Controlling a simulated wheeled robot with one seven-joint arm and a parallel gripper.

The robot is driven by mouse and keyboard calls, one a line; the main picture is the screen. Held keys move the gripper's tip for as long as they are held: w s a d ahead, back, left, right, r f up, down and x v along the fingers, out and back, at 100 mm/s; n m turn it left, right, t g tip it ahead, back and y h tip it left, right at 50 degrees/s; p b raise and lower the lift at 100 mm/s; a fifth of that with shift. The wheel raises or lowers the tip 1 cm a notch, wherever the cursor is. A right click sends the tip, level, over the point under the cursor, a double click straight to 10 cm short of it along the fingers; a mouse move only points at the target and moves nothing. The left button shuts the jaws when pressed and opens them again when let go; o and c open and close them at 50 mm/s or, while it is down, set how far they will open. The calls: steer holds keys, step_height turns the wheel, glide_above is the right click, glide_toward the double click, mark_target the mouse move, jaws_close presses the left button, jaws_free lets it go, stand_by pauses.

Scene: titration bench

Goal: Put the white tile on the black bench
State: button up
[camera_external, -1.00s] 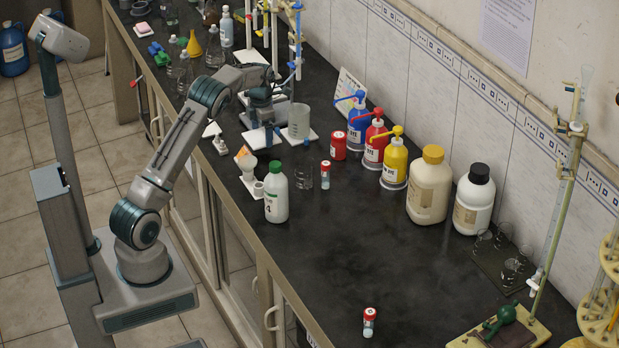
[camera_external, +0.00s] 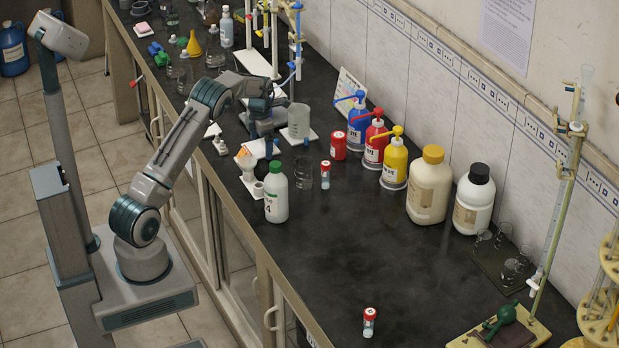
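A white tile (camera_external: 258,149) is at my gripper (camera_external: 262,141), over the left edge side of the black bench (camera_external: 330,255). My gripper points down, with its fingers at the tile; the tile has shifted along with it, so it appears held. The arm's end hides part of the tile. Whether the tile touches the bench or hangs just above it cannot be told from this view.
A beaker (camera_external: 299,119) on another white tile is just right. The bench's front middle is largely clear.

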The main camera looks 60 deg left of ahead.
mark_target(261, 148)
steer(key=shift+r, duration=0.1)
step_height(261, 148, up, 12)
steer(key=b, duration=0.1)
stand_by(0.4)
steer(key=shift+r, duration=0.15)
